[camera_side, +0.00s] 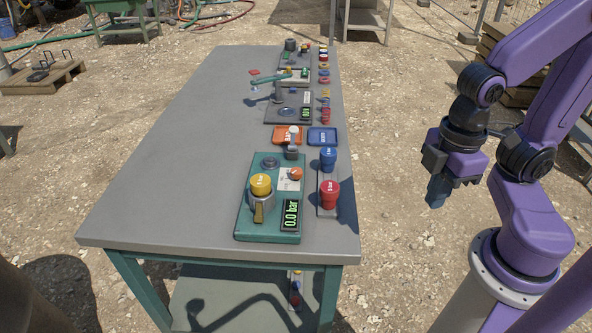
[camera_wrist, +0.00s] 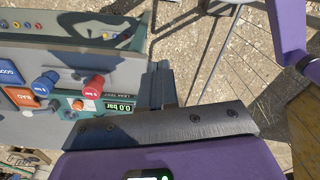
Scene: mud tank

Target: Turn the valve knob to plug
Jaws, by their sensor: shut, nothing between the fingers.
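A green leak test panel (camera_side: 243,222) lies at the near right of the table. On it stands a grey fitting (camera_side: 263,200) topped by a yellow plug (camera_side: 260,184), with a brass-coloured handle (camera_side: 258,213) on its front that looks like the valve knob. Its position labels are too small to read. An orange-red button (camera_side: 295,173) and a 0.0 bar display (camera_side: 290,216) sit beside it. The display also shows in the wrist view (camera_wrist: 118,106). My gripper (camera_side: 436,196) is shut and empty, in the air right of the table, apart from the panel.
A red plug (camera_side: 329,194) and a blue plug (camera_side: 328,158) stand upright on a strip along the right edge. Behind are an orange BAD tray (camera_side: 287,135) and a blue GOOD tray (camera_side: 322,137). The table's left side (camera_side: 170,190) is clear.

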